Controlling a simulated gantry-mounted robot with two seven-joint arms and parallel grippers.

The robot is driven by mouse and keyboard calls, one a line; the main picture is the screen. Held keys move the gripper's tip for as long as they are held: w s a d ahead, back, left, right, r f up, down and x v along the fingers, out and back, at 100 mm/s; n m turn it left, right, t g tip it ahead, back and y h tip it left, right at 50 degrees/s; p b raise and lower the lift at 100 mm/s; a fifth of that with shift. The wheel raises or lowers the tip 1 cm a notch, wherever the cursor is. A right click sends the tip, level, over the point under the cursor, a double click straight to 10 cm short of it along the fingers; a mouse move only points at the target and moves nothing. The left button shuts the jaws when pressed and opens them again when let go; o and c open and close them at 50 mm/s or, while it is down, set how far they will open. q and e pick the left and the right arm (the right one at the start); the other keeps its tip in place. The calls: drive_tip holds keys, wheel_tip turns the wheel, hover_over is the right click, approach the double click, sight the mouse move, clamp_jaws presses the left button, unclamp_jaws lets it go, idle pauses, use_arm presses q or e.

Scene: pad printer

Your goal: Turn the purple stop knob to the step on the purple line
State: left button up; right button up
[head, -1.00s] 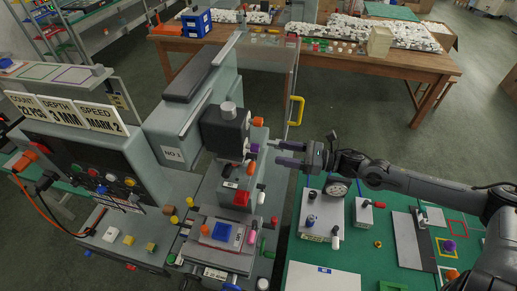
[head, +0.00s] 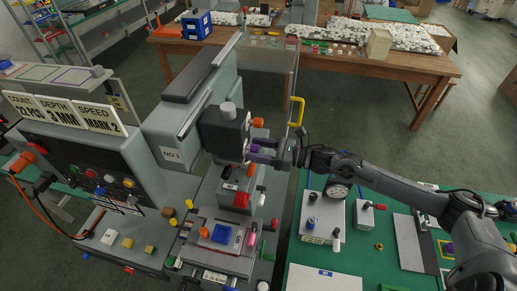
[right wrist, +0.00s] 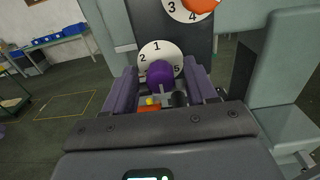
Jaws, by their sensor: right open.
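The purple stop knob (right wrist: 160,73) sits in front of a white dial (right wrist: 150,52) with numbers 1, 2 and 5 visible in the right wrist view. In the head view the knob (head: 254,147) is on the right side of the machine head, partly covered by the fingers. My right gripper (right wrist: 160,85) is open, with one finger on each side of the knob; I cannot tell whether they touch it. It also shows in the head view (head: 262,151). I cannot make out a purple line on the dial. My left gripper is not in view.
An orange knob (head: 258,122) sits just above the purple one, with its own numbered dial (right wrist: 185,10). A red knob (head: 241,200) is below. A yellow handle (head: 297,111) stands behind my right gripper. A green bench (head: 372,265) with boxes lies at the right.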

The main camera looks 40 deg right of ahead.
drive_tip(key=shift+w, duration=0.1)
drive_tip(key=c, duration=1.1)
drive_tip(key=shift+o, duration=0.2)
